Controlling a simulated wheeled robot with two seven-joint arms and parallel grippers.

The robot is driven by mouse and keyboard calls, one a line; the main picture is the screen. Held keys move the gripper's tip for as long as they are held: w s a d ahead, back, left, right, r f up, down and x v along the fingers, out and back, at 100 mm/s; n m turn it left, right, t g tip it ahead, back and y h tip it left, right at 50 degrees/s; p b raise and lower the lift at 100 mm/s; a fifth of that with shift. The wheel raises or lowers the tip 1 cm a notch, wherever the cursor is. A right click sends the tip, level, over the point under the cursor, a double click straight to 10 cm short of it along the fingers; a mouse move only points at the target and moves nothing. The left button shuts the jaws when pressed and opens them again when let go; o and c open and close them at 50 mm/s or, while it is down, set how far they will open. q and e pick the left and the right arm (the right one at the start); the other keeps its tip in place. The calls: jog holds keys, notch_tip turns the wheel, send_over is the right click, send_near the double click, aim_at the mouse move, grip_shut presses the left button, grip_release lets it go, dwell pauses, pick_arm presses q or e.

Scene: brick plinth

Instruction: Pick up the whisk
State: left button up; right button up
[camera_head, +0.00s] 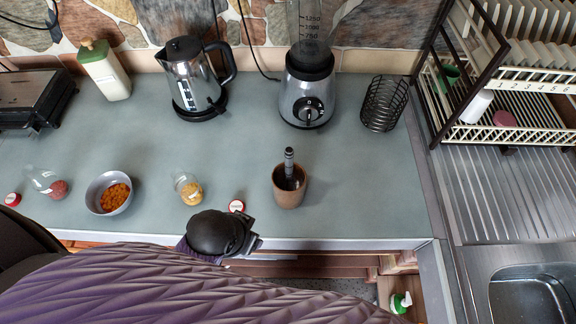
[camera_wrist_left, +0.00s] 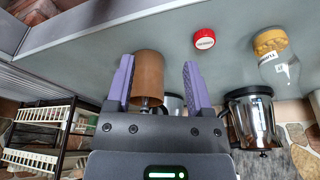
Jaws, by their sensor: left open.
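A brown cup (camera_head: 288,196) stands near the front edge of the counter. A dark handle with grey bands (camera_head: 289,163), probably the whisk's, stands up out of it; its lower end is hidden inside. My left gripper (camera_head: 250,232) is at the counter's front edge, left of the cup and apart from it. In the left wrist view my left gripper (camera_wrist_left: 158,66) is open with two purple fingers. The cup (camera_wrist_left: 149,72) shows between and beyond the fingers there, with the handle mostly hidden behind the gripper body. My right gripper is not in view.
A red lid (camera_head: 237,205) lies just beyond my left gripper. A yellow-filled jar (camera_head: 188,189) and a bowl (camera_head: 108,193) stand to the left. A kettle (camera_head: 194,82), blender (camera_head: 307,95) and wire holder (camera_head: 384,104) stand behind. The counter right of the cup is clear.

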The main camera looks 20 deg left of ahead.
pick_arm(q)
jog(key=w+d+r+h+p, duration=0.1)
jog(key=w+d+r+p, duration=0.15)
jog(key=r, duration=0.65)
notch_tip(320, 180, up, 6)
jog(key=f+n+g+y, duration=0.1)
jog(key=n+g, duration=0.2)
jog(key=n, duration=0.4)
send_over(289, 150)
jog(key=shift+w+d+r, duration=0.1)
jog(key=shift+w+r, duration=0.05)
jog(key=shift+r, duration=0.1)
jog(key=shift+w+a+f+b, duration=0.1)
jog(key=shift+a+f+b, duration=0.15)
jog(key=shift+b, duration=0.1)
jog(key=f, duration=0.4)
jog(key=f+b, duration=0.1)
jog(key=f, duration=0.4)
jog(key=shift+s+d, duration=0.15)
jog(key=shift+s, duration=0.05)
grip_shut()
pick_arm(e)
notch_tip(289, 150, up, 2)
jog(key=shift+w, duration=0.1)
